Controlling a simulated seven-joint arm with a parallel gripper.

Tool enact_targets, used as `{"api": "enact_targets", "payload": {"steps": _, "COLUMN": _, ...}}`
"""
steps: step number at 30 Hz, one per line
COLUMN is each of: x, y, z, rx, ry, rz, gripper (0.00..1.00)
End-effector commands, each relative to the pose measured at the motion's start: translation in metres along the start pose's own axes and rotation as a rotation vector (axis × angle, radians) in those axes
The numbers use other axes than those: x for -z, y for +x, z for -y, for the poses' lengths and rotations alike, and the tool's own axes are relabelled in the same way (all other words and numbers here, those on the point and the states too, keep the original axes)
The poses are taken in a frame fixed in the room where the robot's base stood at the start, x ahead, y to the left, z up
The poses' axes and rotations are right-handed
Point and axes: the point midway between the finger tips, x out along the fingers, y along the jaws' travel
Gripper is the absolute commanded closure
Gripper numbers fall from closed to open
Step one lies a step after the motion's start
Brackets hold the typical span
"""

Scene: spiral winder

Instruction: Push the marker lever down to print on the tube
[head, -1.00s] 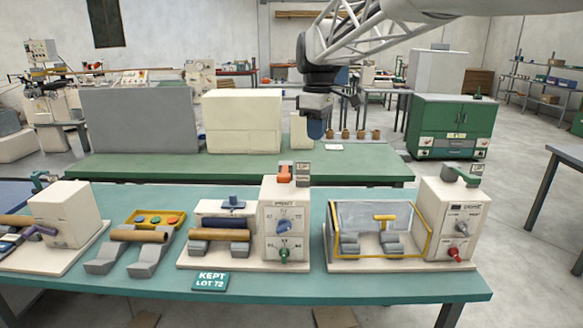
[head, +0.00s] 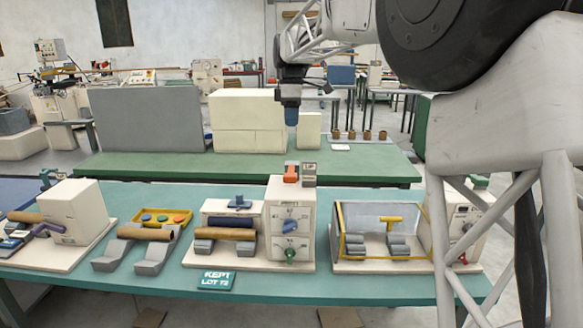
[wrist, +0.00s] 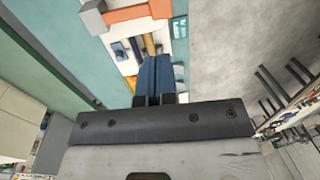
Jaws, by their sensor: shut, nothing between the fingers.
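A cream machine (head: 292,250) stands mid-bench with a red-orange lever-like part (head: 291,172) on top. Beside its column is a blue T-shaped handle (head: 239,202), above a dark roller-like bar and a brown tube (head: 225,234) resting on grey supports. Which part is the marker lever is not clearly readable. My gripper (head: 291,118) is shut and empty, pointing down and appearing above and behind the red-orange part. In the wrist view its blue fingers (wrist: 155,75) are together, with orange and white parts beyond them; they touch nothing I can make out.
At right, a machine with a yellow guard frame (head: 342,232) and yellow T-handle (head: 390,219) is partly behind my arm. Left are another brown tube (head: 145,233) on grey cradles and a tray of coloured buttons (head: 160,217). A "KEPT LOT 72" sign (head: 217,281) sits at the front edge.

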Motion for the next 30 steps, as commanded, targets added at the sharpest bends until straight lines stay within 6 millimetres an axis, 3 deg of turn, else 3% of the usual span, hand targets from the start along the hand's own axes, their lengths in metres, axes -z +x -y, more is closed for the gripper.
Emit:
{"api": "enact_targets", "payload": {"steps": 16, "x": 0.000, "y": 0.011, "z": 0.000, "rx": 0.002, "ry": 0.001, "rz": 0.000, "gripper": 1.00}}
{"api": "enact_targets", "payload": {"steps": 30, "x": 0.000, "y": 0.071, "z": 0.001, "rx": 0.002, "ry": 0.001, "rz": 0.000, "gripper": 1.00}}
